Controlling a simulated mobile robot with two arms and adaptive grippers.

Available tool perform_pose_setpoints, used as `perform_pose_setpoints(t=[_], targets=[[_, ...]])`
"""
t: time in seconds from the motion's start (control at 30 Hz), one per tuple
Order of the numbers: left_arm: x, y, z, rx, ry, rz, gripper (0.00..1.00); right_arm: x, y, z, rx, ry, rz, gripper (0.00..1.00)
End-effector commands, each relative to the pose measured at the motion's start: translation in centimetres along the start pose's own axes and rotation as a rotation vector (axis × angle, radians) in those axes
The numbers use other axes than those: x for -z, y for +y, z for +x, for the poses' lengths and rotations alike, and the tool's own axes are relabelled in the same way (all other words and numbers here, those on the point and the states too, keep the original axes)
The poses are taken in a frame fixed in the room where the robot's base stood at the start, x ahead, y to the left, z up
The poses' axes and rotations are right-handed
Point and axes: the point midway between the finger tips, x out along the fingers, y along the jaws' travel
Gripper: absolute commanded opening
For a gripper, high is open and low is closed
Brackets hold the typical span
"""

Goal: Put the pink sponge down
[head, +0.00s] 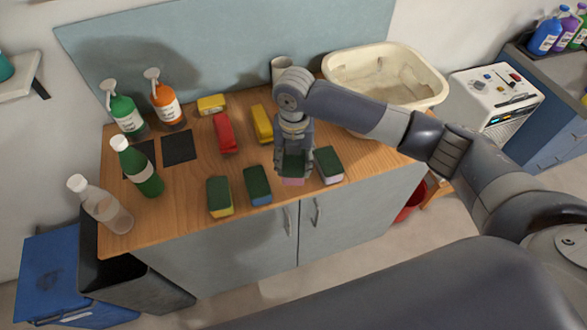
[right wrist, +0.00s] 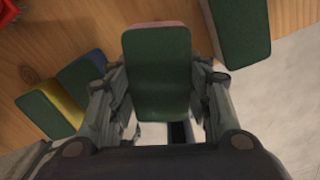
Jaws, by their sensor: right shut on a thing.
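The pink sponge (head: 292,181) has a dark green top and a pink body. It is at the front edge of the wooden counter, between a blue sponge and a pale sponge. My right gripper (head: 294,165) points down from above and is shut on it. In the right wrist view the sponge (right wrist: 158,75) shows its green face between both fingers, with a strip of pink at its far end. I cannot tell whether the sponge touches the counter. My left gripper is not in view.
Left of it stand a blue sponge (head: 258,186) and a yellow sponge (head: 219,197); a pale sponge (head: 328,166) is close on the right. Behind are red (head: 224,134) and yellow (head: 262,124) items. Bottles line the left, and a cream basin (head: 435,88) the back right.

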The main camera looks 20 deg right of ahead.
Motion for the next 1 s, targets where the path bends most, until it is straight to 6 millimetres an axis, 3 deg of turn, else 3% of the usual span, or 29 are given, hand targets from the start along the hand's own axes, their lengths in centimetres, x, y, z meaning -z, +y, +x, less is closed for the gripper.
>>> perform_pose_setpoints(t=[0.33,0.73,0.77,0.8,0.83,1.0], targets=[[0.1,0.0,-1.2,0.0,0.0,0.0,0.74,0.1,0.0,3.9,0.001,0.0,0.001,0.26],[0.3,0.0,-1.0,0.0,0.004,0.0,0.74,0.0,0.0,4.6,0.0,-0.001,0.001,0.26],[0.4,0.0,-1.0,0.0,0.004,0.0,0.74,0.0,0.0,4.5,-0.001,-0.001,0.001,0.52],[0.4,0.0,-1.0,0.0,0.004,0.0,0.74,0.0,0.0,4.5,-0.001,-0.001,0.001,0.61],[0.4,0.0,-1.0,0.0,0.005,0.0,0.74,0.0,0.0,4.5,-0.001,-0.001,0.001,0.66],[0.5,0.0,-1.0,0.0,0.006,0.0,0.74,0.0,0.0,4.5,-0.001,-0.001,0.001,0.66]])
